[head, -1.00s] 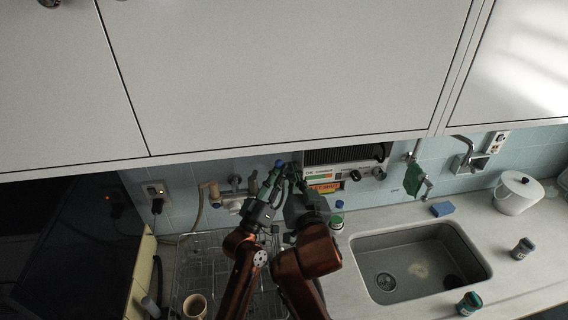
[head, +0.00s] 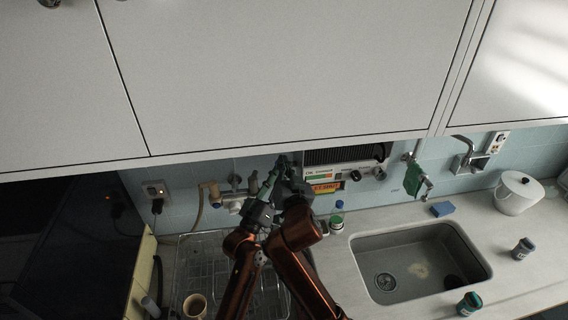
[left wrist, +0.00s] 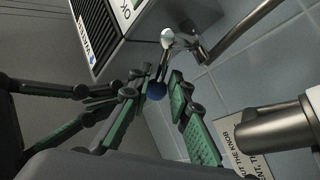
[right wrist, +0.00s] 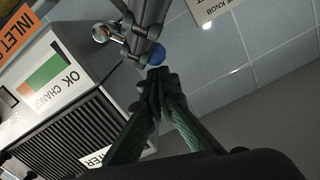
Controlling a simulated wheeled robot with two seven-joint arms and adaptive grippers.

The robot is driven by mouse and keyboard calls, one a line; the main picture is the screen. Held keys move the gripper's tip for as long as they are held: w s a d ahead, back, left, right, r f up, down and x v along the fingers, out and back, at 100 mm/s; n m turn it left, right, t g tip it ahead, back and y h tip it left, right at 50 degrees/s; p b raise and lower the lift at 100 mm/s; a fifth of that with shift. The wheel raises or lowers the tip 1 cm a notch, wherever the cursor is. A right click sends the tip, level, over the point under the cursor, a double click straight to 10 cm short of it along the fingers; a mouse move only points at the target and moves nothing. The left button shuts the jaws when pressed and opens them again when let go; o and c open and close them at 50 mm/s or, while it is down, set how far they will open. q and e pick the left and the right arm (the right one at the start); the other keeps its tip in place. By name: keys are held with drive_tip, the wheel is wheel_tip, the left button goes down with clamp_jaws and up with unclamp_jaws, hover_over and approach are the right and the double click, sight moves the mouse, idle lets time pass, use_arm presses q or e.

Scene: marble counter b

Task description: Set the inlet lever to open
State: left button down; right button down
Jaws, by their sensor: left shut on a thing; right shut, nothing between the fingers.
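The inlet lever is a short metal arm with a blue ball knob. In the left wrist view the knob (left wrist: 156,91) sits between the fingers of my left gripper (left wrist: 160,98), which is shut on the lever. In the right wrist view the knob (right wrist: 158,55) lies just beyond the tips of my right gripper (right wrist: 156,78), which is shut and empty. In the head view my left gripper (head: 278,170) and my right gripper (head: 290,178) are close together at the wall unit's left end, and they hide the knob. I cannot tell whether the right fingertips touch it.
A drying rack (head: 205,262) and a sink (head: 420,262) are below.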

use_arm(q)
drive_tip(key=shift+a+r, duration=0.25)
drive_tip(key=shift+r, duration=0.1)
use_arm(e)
drive_tip(key=shift+a+f+n, duration=0.3)
drive_tip(key=shift+a+f, duration=0.05)
drive_tip(key=shift+f, duration=0.3)
use_arm(q)
drive_tip(key=c, duration=1.8)
unclamp_jaws()
drive_tip(key=shift+o, duration=0.2)
drive_tip(key=shift+d, duration=0.1)
use_arm(e)
drive_tip(key=shift+w+f, duration=0.1)
use_arm(q)
drive_tip(key=shift+f, duration=0.1)
